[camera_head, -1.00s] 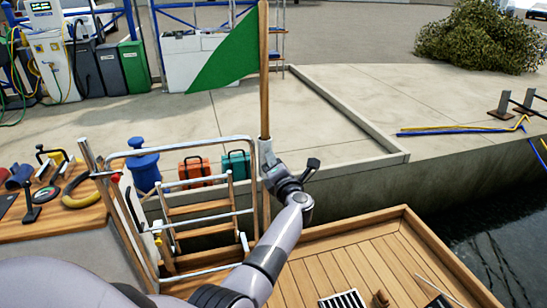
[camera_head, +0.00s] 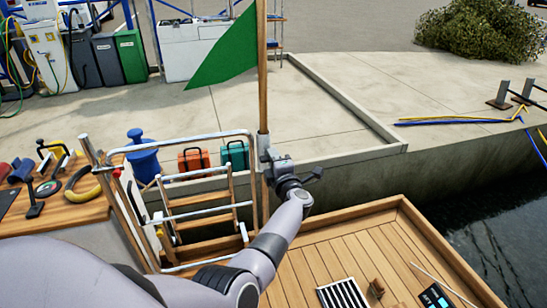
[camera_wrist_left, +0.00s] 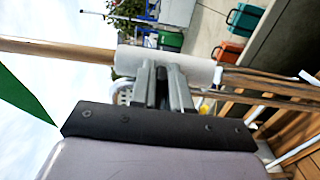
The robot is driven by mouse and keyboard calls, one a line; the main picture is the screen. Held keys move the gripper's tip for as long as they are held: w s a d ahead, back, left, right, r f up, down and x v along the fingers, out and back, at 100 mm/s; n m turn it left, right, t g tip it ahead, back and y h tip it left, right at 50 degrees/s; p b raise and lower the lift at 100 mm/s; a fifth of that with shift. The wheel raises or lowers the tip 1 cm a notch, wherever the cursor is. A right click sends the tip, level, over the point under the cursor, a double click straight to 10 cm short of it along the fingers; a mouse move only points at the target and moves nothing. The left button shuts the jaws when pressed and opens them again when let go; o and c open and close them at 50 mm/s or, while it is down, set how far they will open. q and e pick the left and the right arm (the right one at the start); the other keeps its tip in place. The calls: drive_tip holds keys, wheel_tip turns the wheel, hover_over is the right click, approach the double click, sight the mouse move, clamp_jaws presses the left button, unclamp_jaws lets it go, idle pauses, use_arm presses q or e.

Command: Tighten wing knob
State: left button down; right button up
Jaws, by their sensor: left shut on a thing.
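A green flag (camera_head: 224,55) hangs on an upright wooden pole (camera_head: 262,90). The pole's lower end sits in a pale metal socket (camera_head: 263,144), which also shows in the left wrist view as a white-grey tube (camera_wrist_left: 200,69). My left gripper (camera_head: 268,166) is at this socket, its arm coming in from the left. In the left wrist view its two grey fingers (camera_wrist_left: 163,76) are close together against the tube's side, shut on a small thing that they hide. I take this to be the wing knob; its wings cannot be made out. My right gripper is not in view.
A metal-railed ladder (camera_head: 205,203) stands left of the socket. A wooden table (camera_head: 68,212) with several tools is at the far left. Red (camera_head: 193,160) and teal (camera_head: 235,156) cases stand on the quay behind. The wooden deck (camera_head: 330,250) lies at lower right, water beyond.

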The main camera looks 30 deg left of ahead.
use_arm(q)
drive_tip(key=shift+f, duration=0.15)
drive_tip(key=c, duration=1.2)
unclamp_jaws()
drive_tip(key=shift+s+d, duration=0.1)
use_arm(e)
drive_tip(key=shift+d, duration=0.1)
